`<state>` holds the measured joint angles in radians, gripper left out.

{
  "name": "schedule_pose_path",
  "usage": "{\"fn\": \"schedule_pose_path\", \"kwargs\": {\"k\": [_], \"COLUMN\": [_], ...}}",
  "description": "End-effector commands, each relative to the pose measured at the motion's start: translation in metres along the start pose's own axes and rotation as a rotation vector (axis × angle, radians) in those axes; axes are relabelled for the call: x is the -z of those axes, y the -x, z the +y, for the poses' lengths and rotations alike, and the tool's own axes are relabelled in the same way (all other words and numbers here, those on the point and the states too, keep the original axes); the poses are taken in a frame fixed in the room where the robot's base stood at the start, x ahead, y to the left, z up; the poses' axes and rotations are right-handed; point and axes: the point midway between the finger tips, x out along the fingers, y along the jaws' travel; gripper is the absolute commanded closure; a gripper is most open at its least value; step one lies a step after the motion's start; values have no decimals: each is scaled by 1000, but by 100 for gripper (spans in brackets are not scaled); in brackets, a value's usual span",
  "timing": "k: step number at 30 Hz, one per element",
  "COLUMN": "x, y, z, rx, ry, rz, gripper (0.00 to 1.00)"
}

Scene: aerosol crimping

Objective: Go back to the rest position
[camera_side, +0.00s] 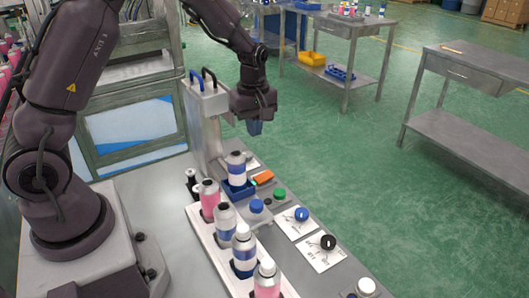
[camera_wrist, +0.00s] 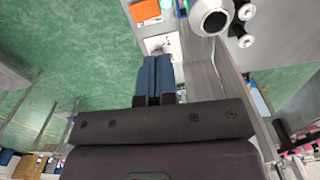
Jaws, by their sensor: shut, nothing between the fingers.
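My gripper (camera_side: 255,128) hangs in the air above the back of the bench, to the right of the grey crimping stand (camera_side: 208,100). Its blue fingers (camera_wrist: 157,75) are together in the wrist view, with nothing between them. Below it in the side view, a silver bottle with a blue band (camera_side: 236,172) stands upright in a blue holder (camera_side: 240,190). My gripper is apart from it. An open bottle top (camera_wrist: 211,16) also shows at the upper edge of the wrist view.
A white rack (camera_side: 212,238) holds several bottles along the bench. Small dark-topped items (camera_side: 192,182) stand left of the rack. Open air surrounds my gripper on the right.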

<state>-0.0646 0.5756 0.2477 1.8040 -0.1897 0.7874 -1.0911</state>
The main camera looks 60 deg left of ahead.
Motion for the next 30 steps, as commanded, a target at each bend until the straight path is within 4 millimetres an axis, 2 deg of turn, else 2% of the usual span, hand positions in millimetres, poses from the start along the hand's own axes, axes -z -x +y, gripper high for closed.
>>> {"fn": "schedule_pose_path", "kwargs": {"k": [3, 5, 14, 21, 25, 30], "x": [-4, -10, -52, -87, -102, -114], "y": [-7, -3, 63, 122, 145, 165], "z": [-13, -23, -70, -124, -154, -183], "rx": [43, 56, -21, -138, -198, -277], "ry": [-152, -257, -786, -1199, -1368, -1460], "rz": [-12, -25, -34, 66, 161, 290], "gripper": [100, 100, 100, 100, 100, 100]}}
